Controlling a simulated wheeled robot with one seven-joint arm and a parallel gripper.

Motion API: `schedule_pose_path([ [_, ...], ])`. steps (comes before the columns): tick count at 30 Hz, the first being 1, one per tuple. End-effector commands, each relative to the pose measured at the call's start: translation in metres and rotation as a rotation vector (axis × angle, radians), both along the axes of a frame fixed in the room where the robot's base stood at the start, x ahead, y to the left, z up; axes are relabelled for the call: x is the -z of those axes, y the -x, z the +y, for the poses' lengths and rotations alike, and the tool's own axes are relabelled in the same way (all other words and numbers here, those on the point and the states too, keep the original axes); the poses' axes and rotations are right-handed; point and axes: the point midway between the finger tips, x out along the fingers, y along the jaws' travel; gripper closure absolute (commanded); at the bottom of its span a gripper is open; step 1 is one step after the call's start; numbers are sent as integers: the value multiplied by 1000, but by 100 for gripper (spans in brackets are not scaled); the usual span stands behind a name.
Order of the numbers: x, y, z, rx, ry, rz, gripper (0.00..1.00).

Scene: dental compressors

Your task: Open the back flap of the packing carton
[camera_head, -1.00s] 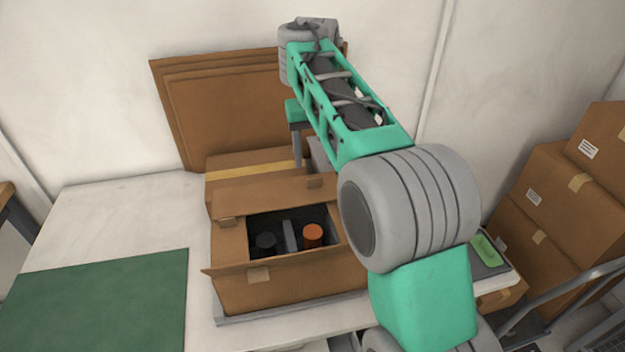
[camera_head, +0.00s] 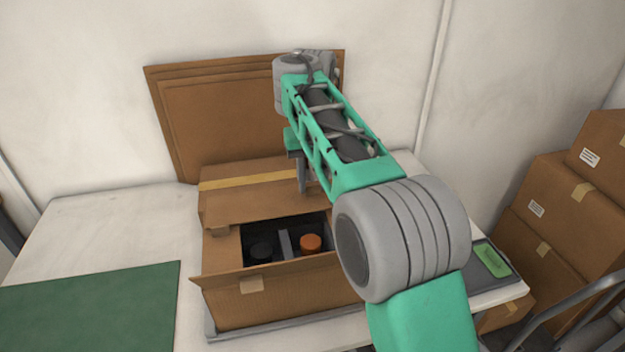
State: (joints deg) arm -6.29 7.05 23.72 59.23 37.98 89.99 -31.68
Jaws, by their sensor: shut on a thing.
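The packing carton (camera_head: 275,302) stands open on the table, with its front side towards me. Its back flap (camera_head: 255,207) stands raised at the rear edge of the opening, in front of a taped box. My gripper (camera_head: 303,188) points down at the right part of this flap and is shut on it; the fingertips are small and the exact contact is hard to see. Inside the carton are a dark round part (camera_head: 261,251), a grey divider (camera_head: 284,244) and an orange cap (camera_head: 311,243). My arm hides the carton's right side.
A green mat (camera_head: 90,310) lies at left. A grey device with a green panel (camera_head: 491,261) is at right. Stacked boxes (camera_head: 545,205) stand beyond the table.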

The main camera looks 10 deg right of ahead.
Motion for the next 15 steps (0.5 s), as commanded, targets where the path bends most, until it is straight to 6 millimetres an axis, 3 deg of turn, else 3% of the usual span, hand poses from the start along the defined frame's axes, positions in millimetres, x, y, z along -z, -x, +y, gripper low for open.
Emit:
schedule_pose_path([
  [8, 0, 0, 0, 0, 0, 0, 100],
  [15, 0, 0, 0, 0, 0, 1, 100],
])
